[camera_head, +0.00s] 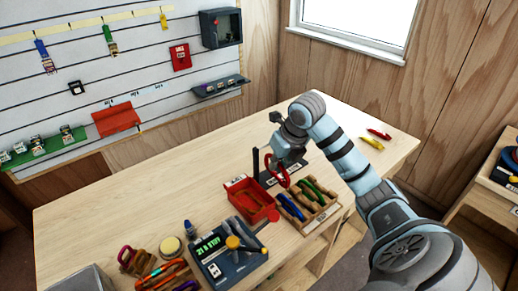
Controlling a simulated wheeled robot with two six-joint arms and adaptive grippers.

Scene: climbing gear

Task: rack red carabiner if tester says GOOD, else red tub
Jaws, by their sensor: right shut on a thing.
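My right gripper (287,157) is shut on the red carabiner (277,177), a red loop hanging below its fingers. It is over the bench, above a black stand (256,163) whose base has a pale label; whether the carabiner touches the stand, I cannot tell. The open red tub (238,185) stands just left of and in front of the gripper. A wooden tray (317,222) with blue, green and dark carabiners is to its right. A dark device with a green-lit display (208,246) sits at the front; its text is too small to read surely. My left gripper is out of view.
Red (379,134) and yellow (371,143) pieces lie at the bench's right. A holder of orange-handled tools (160,271), a small bottle (189,228) and a round tin (171,246) are at front left. The bench's left half (110,205) is mostly clear.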

